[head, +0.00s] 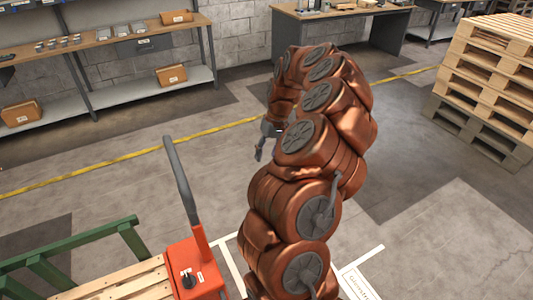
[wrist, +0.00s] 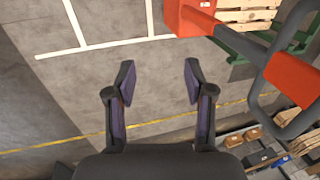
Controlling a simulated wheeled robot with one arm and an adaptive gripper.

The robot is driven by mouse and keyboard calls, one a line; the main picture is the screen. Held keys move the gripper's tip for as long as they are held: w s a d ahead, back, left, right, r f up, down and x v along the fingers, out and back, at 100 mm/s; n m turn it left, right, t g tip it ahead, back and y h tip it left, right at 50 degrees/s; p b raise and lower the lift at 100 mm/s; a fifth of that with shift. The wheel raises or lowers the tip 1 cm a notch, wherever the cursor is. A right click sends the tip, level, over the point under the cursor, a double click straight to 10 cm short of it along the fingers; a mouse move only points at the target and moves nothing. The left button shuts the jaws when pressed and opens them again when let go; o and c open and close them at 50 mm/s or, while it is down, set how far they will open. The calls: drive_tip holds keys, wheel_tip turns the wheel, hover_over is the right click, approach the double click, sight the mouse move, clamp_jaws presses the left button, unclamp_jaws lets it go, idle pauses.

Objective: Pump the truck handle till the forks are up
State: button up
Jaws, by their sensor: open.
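The pallet truck's orange body (head: 195,270) stands at the bottom left of centre in the head view. In the wrist view my gripper (wrist: 158,78) is open and empty over bare floor. The forks are not visible.
A wooden pallet (head: 125,285) with a green frame (head: 80,242) is beside the truck at bottom left. Shelving (head: 150,93) with boxes and a workbench (head: 350,14) line the wall. Stacked pallets (head: 490,60) stand at right. The floor between is clear, crossed by a yellow line.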

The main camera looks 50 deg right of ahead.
drive_tip(key=shift+a+f, duration=0.15)
drive_tip(key=shift+f, duration=0.5)
drive_tip(key=shift+c, duration=0.2)
clamp_jaws()
drive_tip(key=shift+o, duration=0.2)
unclamp_jaws()
idle(0.3)
